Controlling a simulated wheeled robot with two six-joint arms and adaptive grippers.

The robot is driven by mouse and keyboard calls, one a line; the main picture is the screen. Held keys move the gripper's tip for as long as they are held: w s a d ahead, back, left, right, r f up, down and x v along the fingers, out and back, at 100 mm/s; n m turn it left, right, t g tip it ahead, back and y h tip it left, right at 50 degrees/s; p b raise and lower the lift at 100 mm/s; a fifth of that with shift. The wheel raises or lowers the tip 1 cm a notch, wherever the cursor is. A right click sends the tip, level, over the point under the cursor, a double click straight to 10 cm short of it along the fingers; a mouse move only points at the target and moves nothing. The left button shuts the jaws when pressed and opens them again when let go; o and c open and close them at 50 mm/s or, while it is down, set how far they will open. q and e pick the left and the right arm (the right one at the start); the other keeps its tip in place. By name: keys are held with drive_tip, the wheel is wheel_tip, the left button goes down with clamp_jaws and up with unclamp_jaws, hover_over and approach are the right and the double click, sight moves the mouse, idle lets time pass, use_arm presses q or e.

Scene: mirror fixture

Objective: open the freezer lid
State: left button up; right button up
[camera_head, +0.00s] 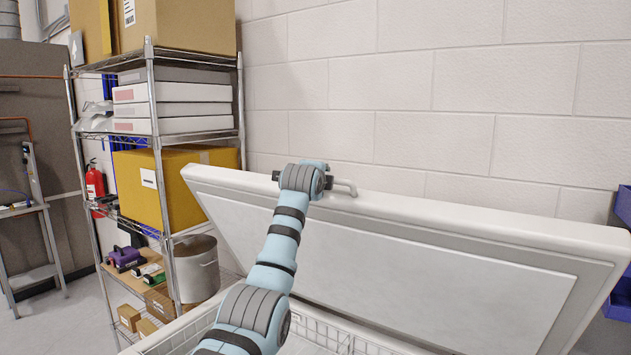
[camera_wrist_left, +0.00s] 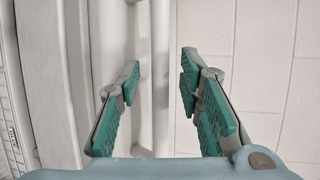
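The white freezer lid (camera_head: 430,262) is raised and tilted up, its inner panel facing me. A pale bar handle (camera_head: 345,187) stands out from its top edge. My left arm reaches up from the bottom to this handle; its gripper is hidden behind the wrist in the head view. In the left wrist view, my left gripper (camera_wrist_left: 160,78) is open, its green-padded fingers on either side of the white handle bar (camera_wrist_left: 160,45). Gaps show between fingers and bar. The lid (camera_wrist_left: 108,40) lies left of the bar. My right gripper is not seen.
Wire baskets (camera_head: 322,334) show inside the open freezer. A wire shelf (camera_head: 160,136) with boxes, a yellow carton (camera_head: 140,190) and a metal pot (camera_head: 197,268) stands close on the left. A block wall (camera_head: 450,90) is behind the lid. Blue bins (camera_head: 622,300) sit at the right edge.

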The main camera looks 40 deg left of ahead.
use_arm(q)
drive_tip(key=v, duration=1)
drive_tip(key=shift+s+d, duration=0.15)
drive_tip(key=shift+s, duration=0.25)
drive_tip(key=shift+w, duration=0.1)
